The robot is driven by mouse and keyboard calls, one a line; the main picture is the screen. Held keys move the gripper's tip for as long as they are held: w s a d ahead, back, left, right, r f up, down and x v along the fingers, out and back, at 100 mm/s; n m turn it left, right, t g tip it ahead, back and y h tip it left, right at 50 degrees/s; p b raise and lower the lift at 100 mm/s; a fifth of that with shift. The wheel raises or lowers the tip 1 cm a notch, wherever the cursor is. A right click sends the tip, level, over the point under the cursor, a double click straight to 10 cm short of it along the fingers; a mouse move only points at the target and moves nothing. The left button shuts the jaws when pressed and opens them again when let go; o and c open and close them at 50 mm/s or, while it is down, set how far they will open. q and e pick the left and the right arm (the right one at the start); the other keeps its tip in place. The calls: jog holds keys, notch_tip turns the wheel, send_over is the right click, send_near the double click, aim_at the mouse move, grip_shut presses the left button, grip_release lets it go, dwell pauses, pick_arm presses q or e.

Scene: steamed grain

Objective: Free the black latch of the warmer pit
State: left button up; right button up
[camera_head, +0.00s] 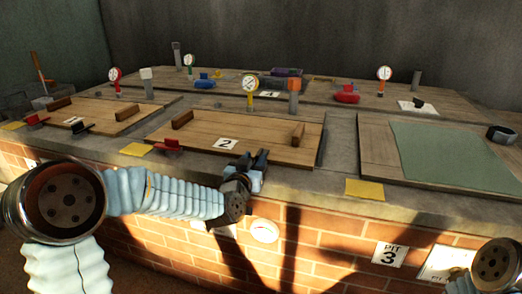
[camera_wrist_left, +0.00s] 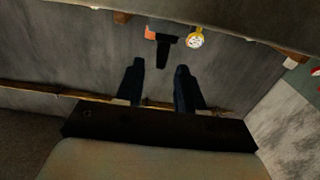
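My left gripper (camera_head: 254,156) is at the front edge of the wooden cover marked 2 (camera_head: 262,154), right of its number card. Its two dark fingers are apart in the left wrist view (camera_wrist_left: 160,66). A black T-shaped piece (camera_wrist_left: 163,41), likely a black latch, shows between and just beyond the fingertips; contact cannot be told. In the head view the gripper hides that spot. Another black latch (camera_head: 83,128) sits at the front of the cover marked 1 (camera_head: 120,116). A red latch (camera_head: 168,145) is at cover 2's front left. My right gripper is not in view.
A yellow gauge (camera_head: 250,86) and an orange-topped post (camera_head: 294,85) stand behind cover 2. Yellow pads (camera_head: 365,189) lie on the stone ledge. A green cloth (camera_head: 440,154) covers the right-hand boards. The brick front (camera_head: 330,225) drops below the ledge.

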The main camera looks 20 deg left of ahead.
pick_arm(q)
jog(key=w, duration=0.5)
jog(key=shift+w+p, duration=0.1)
jog(key=shift+p, duration=0.2)
grip_shut()
